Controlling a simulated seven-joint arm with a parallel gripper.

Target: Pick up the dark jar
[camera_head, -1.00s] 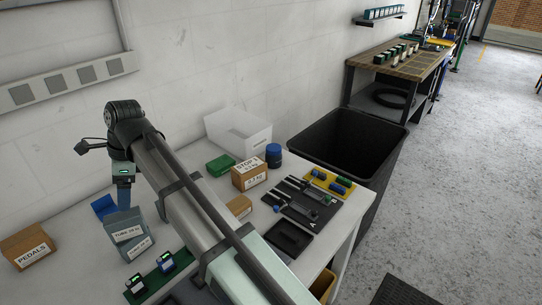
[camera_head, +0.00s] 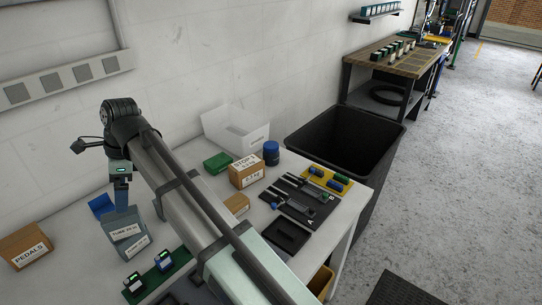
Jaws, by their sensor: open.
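The dark jar (camera_head: 271,153) is a dark blue, round, lidded container standing upright on the white table, near the wall. It stands behind and right of a cardboard box and beside the white bin. My gripper (camera_head: 122,202) is at the left of the view, pointing down above the table near the grey tube boxes. It is far to the left of the jar and not touching it. Its fingertips are small and hard to make out against the boxes; nothing is visibly held. My arm crosses the table in front and hides part of it.
A labelled cardboard box (camera_head: 246,172), a green case (camera_head: 217,163) and a white bin (camera_head: 247,142) stand close to the jar. A black tool mat (camera_head: 306,208) and yellow tray (camera_head: 333,175) lie to the right. A large black bin (camera_head: 385,160) stands beyond the table's edge.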

